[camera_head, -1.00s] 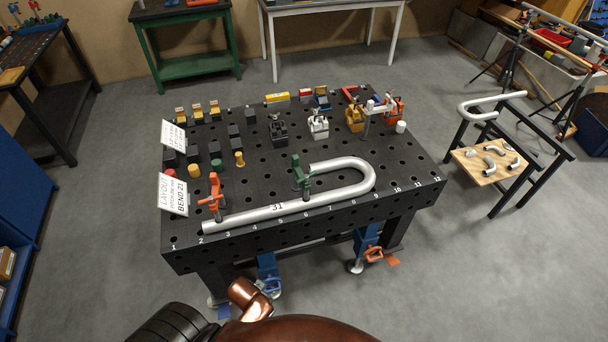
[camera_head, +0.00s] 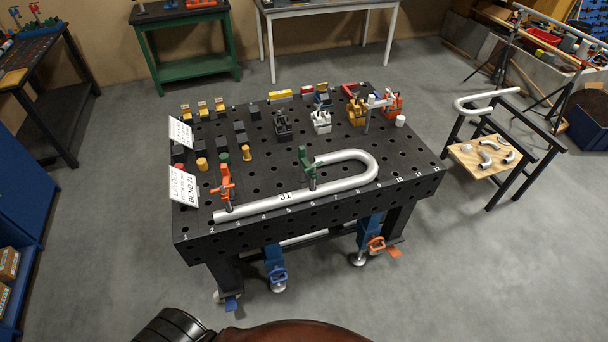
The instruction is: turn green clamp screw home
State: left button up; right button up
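The green clamp (camera_head: 308,168) stands upright on the black perforated table, at the open end of the bent silver tube (camera_head: 290,197) marked 31. Its screw is too small to tell how far it is turned. An orange clamp (camera_head: 226,188) stands at the tube's left end. The tube lies along the table's front edge and curves back in a U at the right. Neither of my grippers shows in the head view.
The black table (camera_head: 405,158) carries several blocks, stops and other clamps towards its back. White layout cards (camera_head: 184,187) stand at its left edge. A side stand with a wooden board (camera_head: 482,170) is at the right. Grey floor (camera_head: 420,275) is open in front and right.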

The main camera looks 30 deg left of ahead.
aim_at(313, 168)
jog(key=k, duration=0.2)
jog(key=u, duration=1.1)
jog(key=i, duration=0.65)
jog(key=z, duration=0.15)
